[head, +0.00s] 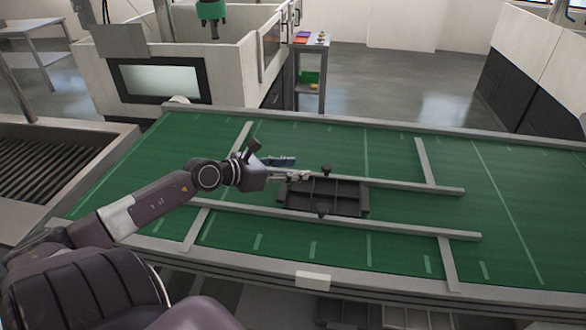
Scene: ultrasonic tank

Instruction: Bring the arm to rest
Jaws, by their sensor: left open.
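My left arm comes in from the lower left and reaches over the green table. My left gripper (294,176) is open at the upper left edge of a dark divided tray (323,196). Whether its fingers touch the tray I cannot tell. The tray lies between two grey rails on the table and has small dark knobs on its near and far sides. A small blue item (279,161) lies just beyond the gripper, partly hidden by it. My right gripper is not in view.
The green table (400,215) has raised grey rails (350,220) and crossbars; its right part is clear. A dark roller conveyor (45,165) stands at the left. A pale machine enclosure (225,75) and a small shelf (308,75) stand behind.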

